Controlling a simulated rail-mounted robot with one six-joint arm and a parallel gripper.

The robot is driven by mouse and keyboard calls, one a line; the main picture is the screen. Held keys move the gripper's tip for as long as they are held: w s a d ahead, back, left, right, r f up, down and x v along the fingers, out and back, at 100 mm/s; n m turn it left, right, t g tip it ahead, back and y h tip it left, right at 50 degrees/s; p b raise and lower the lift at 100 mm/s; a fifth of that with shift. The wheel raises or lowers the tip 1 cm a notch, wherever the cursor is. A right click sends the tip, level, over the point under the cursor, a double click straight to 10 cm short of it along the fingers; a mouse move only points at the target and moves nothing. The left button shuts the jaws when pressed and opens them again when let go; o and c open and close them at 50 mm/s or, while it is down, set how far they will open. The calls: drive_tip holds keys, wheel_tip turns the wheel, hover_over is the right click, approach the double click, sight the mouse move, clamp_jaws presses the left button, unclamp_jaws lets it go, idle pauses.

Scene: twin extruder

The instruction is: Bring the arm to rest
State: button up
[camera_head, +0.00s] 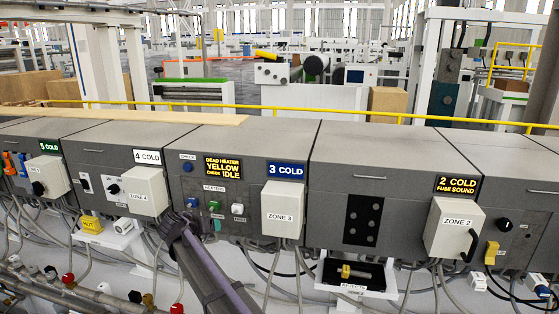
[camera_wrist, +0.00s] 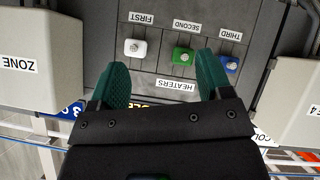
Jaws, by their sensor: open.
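My gripper (camera_wrist: 162,68) is open and empty. Its two green fingers point toward the zone 3 heater panel (camera_wrist: 185,15) in the wrist view, which is upside down. Between and beyond the fingers are a white switch (camera_wrist: 135,48) marked FIRST, a green switch (camera_wrist: 183,56) marked SECOND and a blue one (camera_wrist: 229,64) marked THIRD. In the head view my gripper (camera_head: 177,224) is just below and left of these switches, in front of the zone 3 cabinet (camera_head: 225,165). I cannot tell whether the fingers touch the panel.
White boxes for ZONE 3 (camera_head: 283,209), ZONE 4 (camera_head: 145,191) and ZONE 2 (camera_head: 454,228) jut from the cabinets. Cables, pipes and a small black tray (camera_head: 353,275) lie below. A yellow rail (camera_head: 330,115) runs behind.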

drive_tip(key=s+d+f+g+y+b, duration=0.1)
drive_tip(key=s+d+f+g+b, duration=0.1)
drive_tip(key=s+d, duration=0.8)
drive_tip(key=s+d+f+g+y+b, duration=0.1)
drive_tip(key=s+d+f+g, duration=0.4)
drive_tip(key=d, duration=1.6)
drive_tip(key=s+d+f+m+g+b, duration=0.1)
drive_tip(key=s+d+f+g+b, duration=0.2)
drive_tip(key=s+d, duration=1.3)
wheel_tip(320, 180, down, 4)
drive_tip(key=shift+r+g+y, duration=0.2)
drive_tip(key=shift+g+y, duration=0.1)
drive_tip(key=shift+y, duration=0.1)
drive_tip(key=shift+d, duration=0.1)
drive_tip(key=shift+c, duration=0.2)
